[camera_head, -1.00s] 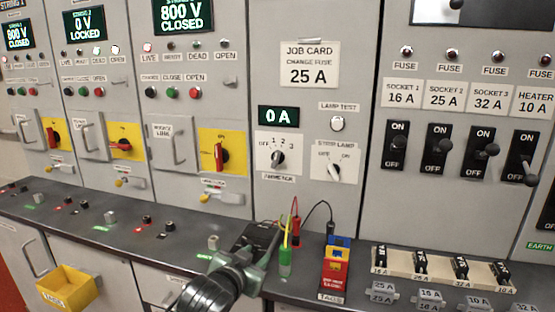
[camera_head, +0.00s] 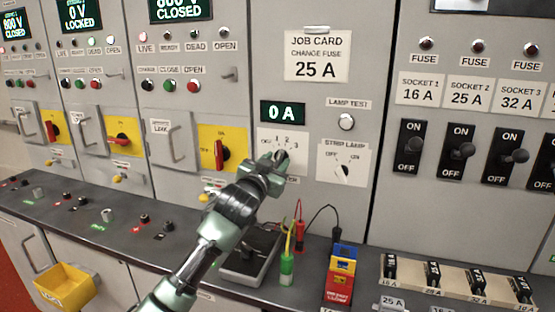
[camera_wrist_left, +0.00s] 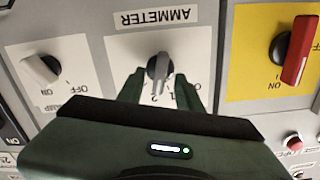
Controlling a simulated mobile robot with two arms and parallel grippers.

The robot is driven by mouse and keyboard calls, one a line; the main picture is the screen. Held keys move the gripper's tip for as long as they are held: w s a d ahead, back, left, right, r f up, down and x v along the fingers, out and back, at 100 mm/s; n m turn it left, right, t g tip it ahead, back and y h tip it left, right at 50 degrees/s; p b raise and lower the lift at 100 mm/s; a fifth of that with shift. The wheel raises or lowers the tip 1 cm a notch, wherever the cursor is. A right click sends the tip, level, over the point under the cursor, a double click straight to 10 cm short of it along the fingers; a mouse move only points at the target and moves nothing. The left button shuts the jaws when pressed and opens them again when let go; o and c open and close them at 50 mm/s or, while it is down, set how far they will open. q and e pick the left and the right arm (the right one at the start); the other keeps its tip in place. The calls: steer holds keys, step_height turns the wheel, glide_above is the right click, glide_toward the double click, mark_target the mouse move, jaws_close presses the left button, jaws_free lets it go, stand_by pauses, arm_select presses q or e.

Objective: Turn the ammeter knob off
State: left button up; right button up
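The ammeter knob is a grey pointer knob (camera_wrist_left: 158,68) on a white plate (camera_wrist_left: 110,52) labelled AMMETER in the upside-down left wrist view. My left gripper (camera_wrist_left: 162,92) is open, with one finger on each side of the knob; I cannot tell whether either touches it. The knob's pointer lies between the fingers, and fingers hide part of the dial marks. In the head view my left gripper (camera_head: 279,162) covers the knob, and OFF, 1, 2 and 3 show around it. The display above (camera_head: 283,112) reads 0 A. My right gripper is not in view.
The strip lamp knob (camera_head: 344,170) is right of the ammeter, below the lamp test button (camera_head: 346,122). A red switch handle on a yellow plate (camera_head: 218,154) is to the left.

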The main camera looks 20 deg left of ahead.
arm_select(q)
steer(key=shift+w, duration=0.45)
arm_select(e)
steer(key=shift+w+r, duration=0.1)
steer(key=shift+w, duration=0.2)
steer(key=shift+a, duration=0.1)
arm_select(q)
jaws_close()
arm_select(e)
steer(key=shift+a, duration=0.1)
arm_select(q)
steer(key=shift+n, duration=0.3)
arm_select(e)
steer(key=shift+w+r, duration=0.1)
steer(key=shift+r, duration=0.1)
arm_select(q)
steer(key=n+p, duration=0.3)
steer(key=n, duration=0.2)
steer(key=shift+r+n, duration=0.15)
steer(key=shift+n, duration=0.15)
steer(key=shift+a+f+n+p, duration=0.1)
steer(key=shift+a+n+p, duration=0.05)
steer(key=shift+n+p, duration=1.15)
steer(key=shift+a+f+n+p, duration=0.1)
steer(key=shift+n+p, duration=0.8)
steer(key=shift+n, duration=0.7)
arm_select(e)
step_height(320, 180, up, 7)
